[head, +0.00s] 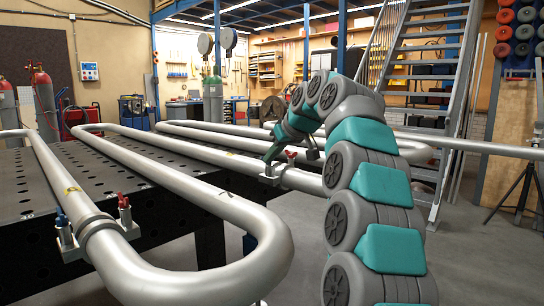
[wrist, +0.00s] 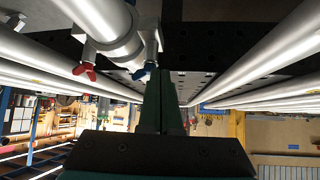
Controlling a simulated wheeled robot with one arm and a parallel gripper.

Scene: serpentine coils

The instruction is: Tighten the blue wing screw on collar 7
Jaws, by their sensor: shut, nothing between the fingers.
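A metal collar (wrist: 120,45) clamps a silver pipe in the wrist view, with a red wing screw (wrist: 85,72) on one side and a blue wing screw (wrist: 142,72) on the other. My gripper (wrist: 163,75) is shut and empty, its tips just right of the blue screw; whether they touch cannot be told. In the head view, my gripper (head: 270,157) is at the far collar (head: 279,172), whose red screw (head: 291,155) shows; its blue screw cannot be made out. A nearer collar (head: 97,228) has a blue screw (head: 60,219) and a red screw (head: 124,201).
Serpentine silver pipes (head: 165,185) run over a dark perforated table (head: 30,195), with bends past its edge. Metal stairs (head: 425,90) stand behind my arm. Open floor (head: 475,260) lies at right. A tripod (head: 525,170) stands at far right.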

